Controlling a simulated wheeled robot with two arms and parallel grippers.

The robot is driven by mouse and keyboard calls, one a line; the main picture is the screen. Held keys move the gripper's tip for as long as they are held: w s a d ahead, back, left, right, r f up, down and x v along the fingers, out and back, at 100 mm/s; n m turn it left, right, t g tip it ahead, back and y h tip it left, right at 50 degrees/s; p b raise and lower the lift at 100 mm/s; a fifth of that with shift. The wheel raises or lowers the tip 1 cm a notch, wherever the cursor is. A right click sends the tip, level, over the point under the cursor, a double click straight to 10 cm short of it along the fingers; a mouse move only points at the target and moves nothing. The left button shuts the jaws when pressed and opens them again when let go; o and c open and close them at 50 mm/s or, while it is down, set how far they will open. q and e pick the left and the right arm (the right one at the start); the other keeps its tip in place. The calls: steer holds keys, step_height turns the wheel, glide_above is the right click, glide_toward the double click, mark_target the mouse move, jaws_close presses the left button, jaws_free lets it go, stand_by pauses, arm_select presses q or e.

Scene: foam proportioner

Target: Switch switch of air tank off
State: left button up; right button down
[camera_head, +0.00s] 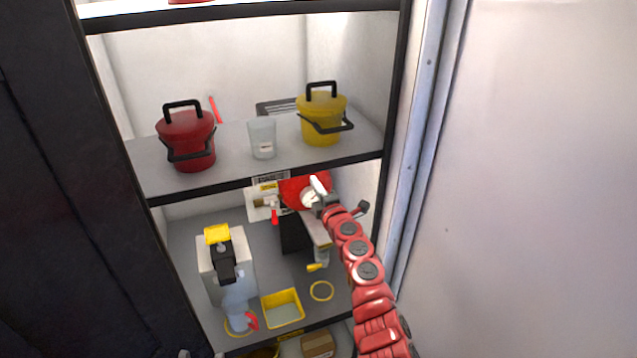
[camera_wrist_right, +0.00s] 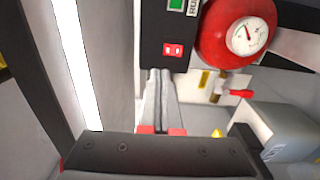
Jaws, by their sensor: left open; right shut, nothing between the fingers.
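The air tank shows as a red round body with a white pressure gauge in the wrist view (camera_wrist_right: 238,35). In the head view the tank (camera_head: 297,190) sits under the middle shelf, partly hidden by my right arm. A small red switch (camera_wrist_right: 173,50) is on a black panel beside the tank, below a green element. My right gripper (camera_wrist_right: 159,74) is shut and empty, its fingertips just below and slightly left of the switch. I cannot tell whether they touch the panel. In the head view the right gripper (camera_head: 319,191) is in front of the tank. My left gripper is not in view.
A red pot (camera_head: 187,142), a glass (camera_head: 262,138) and a yellow pot (camera_head: 321,120) stand on the shelf above. A grey box with a yellow top (camera_head: 217,234) and a yellow tray (camera_head: 282,308) are on the lower shelf. A red-handled valve (camera_wrist_right: 240,93) is near the tank.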

steer(key=shift+v, duration=1.05)
steer(key=shift+w, duration=0.1)
